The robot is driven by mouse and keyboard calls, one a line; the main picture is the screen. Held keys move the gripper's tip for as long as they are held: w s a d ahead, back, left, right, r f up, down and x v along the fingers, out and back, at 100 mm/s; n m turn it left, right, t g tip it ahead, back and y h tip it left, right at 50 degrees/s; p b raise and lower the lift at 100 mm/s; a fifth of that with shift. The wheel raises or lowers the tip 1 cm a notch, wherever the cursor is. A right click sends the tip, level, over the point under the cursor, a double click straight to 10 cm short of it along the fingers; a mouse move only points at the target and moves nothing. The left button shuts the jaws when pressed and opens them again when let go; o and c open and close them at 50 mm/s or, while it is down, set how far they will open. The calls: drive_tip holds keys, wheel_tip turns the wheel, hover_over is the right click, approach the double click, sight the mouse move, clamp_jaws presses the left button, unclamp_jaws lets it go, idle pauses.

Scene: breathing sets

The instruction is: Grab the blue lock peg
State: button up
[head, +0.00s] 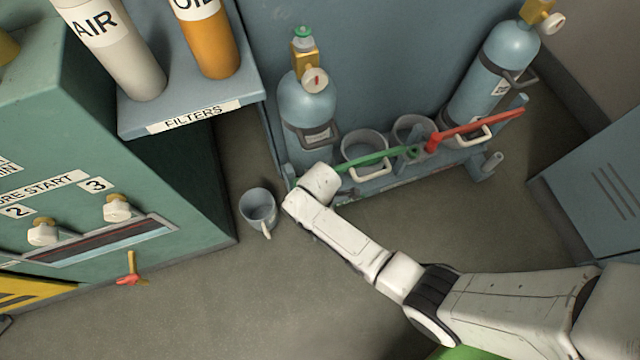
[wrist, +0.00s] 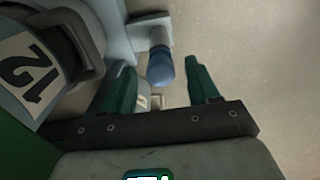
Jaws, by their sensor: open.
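The blue lock peg (wrist: 160,68) shows in the wrist view as a short blue cylinder on a grey-blue bracket (wrist: 150,28). My gripper (wrist: 158,72) is open, with one green finger on each side of the peg. In the head view my white wrist (head: 320,182) is by the left end of the bottle rack (head: 400,180). It hides my fingers and the peg there.
A blue gas bottle (head: 307,105) stands in the rack just behind my wrist; its label shows at left in the wrist view. Green (head: 368,160) and red (head: 475,130) bars cross the rack. A grey mug (head: 258,208) is on the floor left of my arm. Floor in front is clear.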

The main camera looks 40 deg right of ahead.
wheel_tip(320, 180, down, 2)
drive_tip(key=shift+f+b, duration=0.15)
drive_tip(key=shift+b, duration=0.2)
drive_tip(key=shift+c, duration=0.2)
clamp_jaws()
